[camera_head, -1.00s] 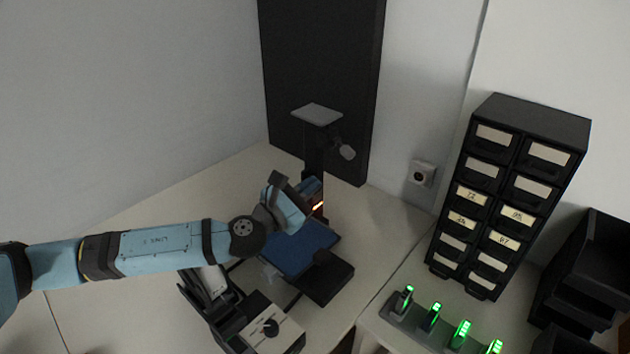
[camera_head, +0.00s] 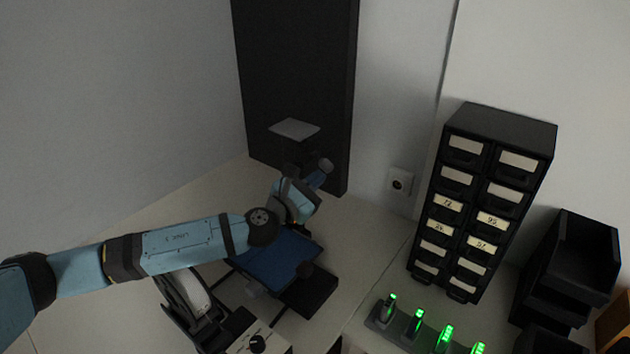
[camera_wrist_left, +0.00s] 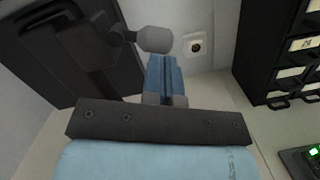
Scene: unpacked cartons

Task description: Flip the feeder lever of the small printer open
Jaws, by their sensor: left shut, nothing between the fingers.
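The small printer has a blue bed (camera_head: 270,262), a black base (camera_head: 312,292) and a pale top plate (camera_head: 294,129) in the head view. A light grey rounded knob, apparently the feeder lever (camera_head: 327,165), sticks out on the right below that plate. In the left wrist view the knob (camera_wrist_left: 155,40) sits on a short dark arm. My left gripper (camera_head: 322,178) is shut and empty, its tips just below the knob. In the wrist view the gripper tips (camera_wrist_left: 163,60) appear under the knob; I cannot tell whether they touch. My arm hides part of the printer's column. My right gripper is not in view.
A dark panel (camera_head: 295,80) stands behind the printer. A drawer cabinet (camera_head: 482,200), black bins (camera_head: 568,262) and a charger strip with green lights (camera_head: 418,322) stand to the right. The bench left of the printer is clear.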

